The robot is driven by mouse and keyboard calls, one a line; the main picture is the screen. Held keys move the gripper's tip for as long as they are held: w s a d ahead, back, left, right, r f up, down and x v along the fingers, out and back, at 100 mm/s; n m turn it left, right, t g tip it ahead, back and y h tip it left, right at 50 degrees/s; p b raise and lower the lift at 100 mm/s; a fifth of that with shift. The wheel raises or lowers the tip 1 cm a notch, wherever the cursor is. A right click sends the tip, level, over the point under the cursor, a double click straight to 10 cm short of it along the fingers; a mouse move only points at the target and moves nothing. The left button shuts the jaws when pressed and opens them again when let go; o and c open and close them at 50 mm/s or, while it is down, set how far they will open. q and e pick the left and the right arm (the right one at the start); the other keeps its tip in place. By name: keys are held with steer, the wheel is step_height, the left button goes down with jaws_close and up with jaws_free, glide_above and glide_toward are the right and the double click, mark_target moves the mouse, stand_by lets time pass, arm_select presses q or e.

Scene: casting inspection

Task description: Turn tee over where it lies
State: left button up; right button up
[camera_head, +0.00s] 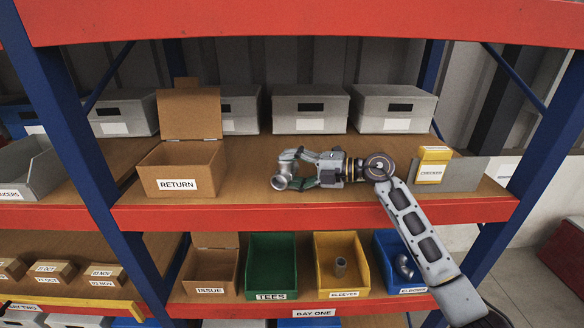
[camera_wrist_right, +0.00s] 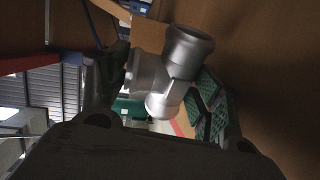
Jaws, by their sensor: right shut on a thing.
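The tee (camera_head: 280,182) is a grey metal pipe fitting at the middle of the upper wooden shelf (camera_head: 330,197). My right gripper (camera_head: 295,168) reaches in from the right and is shut on the tee. In the right wrist view the tee (camera_wrist_right: 178,68) sits between the dark fingers of my right gripper (camera_wrist_right: 160,88), with one round open end facing up. I cannot tell whether the tee touches the shelf. My left gripper is not in view.
An open-lidded RETURN box (camera_head: 182,172) stands left of the tee. Grey lidded boxes (camera_head: 308,108) line the back. A yellow CHECKED box (camera_head: 433,164) is at right. Below are ISSUE (camera_head: 209,272), green TEES (camera_head: 270,267), yellow SLEEVES (camera_head: 343,286) and blue elbow (camera_head: 390,250) bins.

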stand_by(0.9)
steer(key=o, duration=1.6)
steer(key=shift+f, duration=0.1)
steer(key=shift+a+f, duration=0.1)
steer(key=shift+f, duration=0.05)
steer(key=shift+f, duration=0.2)
steer(key=shift+s+f, duration=0.1)
steer(key=shift+f, duration=0.05)
steer(key=shift+r+v, duration=0.1)
steer(key=shift+v, duration=1.5)
steer(key=shift+r+v, duration=0.15)
steer(key=shift+v, duration=1.45)
steer(key=shift+d+r, duration=0.35)
steer(key=shift+d, duration=0.3)
steer(key=shift+s+a, duration=0.1)
steer(key=shift+s, duration=0.15)
